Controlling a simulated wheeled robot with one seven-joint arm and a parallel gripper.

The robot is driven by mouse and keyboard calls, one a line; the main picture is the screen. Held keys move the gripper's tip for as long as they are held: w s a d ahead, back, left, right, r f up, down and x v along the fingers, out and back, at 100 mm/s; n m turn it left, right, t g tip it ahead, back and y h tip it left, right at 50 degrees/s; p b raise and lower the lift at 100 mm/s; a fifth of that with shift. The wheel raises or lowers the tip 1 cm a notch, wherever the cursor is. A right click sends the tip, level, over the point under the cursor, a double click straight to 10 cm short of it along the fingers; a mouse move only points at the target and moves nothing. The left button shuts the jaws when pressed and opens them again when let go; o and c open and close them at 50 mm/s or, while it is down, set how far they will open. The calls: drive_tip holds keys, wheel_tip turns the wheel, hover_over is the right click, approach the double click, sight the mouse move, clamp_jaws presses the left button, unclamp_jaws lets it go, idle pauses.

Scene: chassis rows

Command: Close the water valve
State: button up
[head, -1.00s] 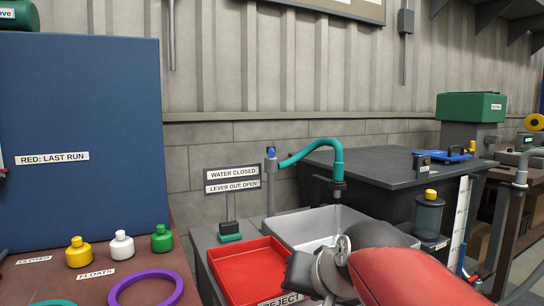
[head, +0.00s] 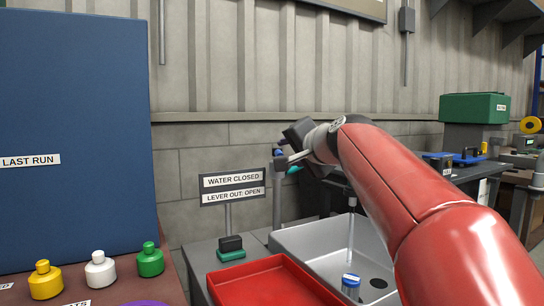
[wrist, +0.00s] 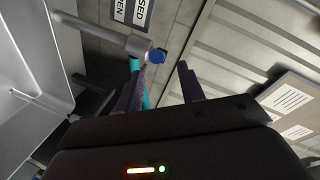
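The water valve (head: 279,154) is a grey post with a blue top, standing at the back left of the sink. In the wrist view its blue end (wrist: 157,56) lies just beyond my fingertips, and part of the teal hose shows behind my left finger. My gripper (head: 292,150) is beside the valve head and partly covers it and the hose. In the wrist view my gripper (wrist: 160,82) has its two fingers apart, with nothing clearly held. I cannot tell whether it touches the valve. A pale vertical streak (head: 351,235), apparently water, runs down into the sink (head: 305,243).
A sign (head: 233,187) reading "WATER CLOSED / LEVER OUT: OPEN" stands left of the valve. A red tray (head: 262,283) is in front. A blue-topped container (head: 351,287) stands in the sink under the streak. Yellow, white and green bottles (head: 100,270) stand at left.

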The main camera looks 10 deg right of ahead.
sight(280, 151)
drive_tip(key=p+x, duration=0.1)
drive_tip(key=x, duration=0.5)
drive_tip(key=shift+w+a+f, duration=0.1)
drive_tip(key=shift+w+f, duration=0.05)
drive_tip(key=shift+w, duration=0.25)
clamp_jaws()
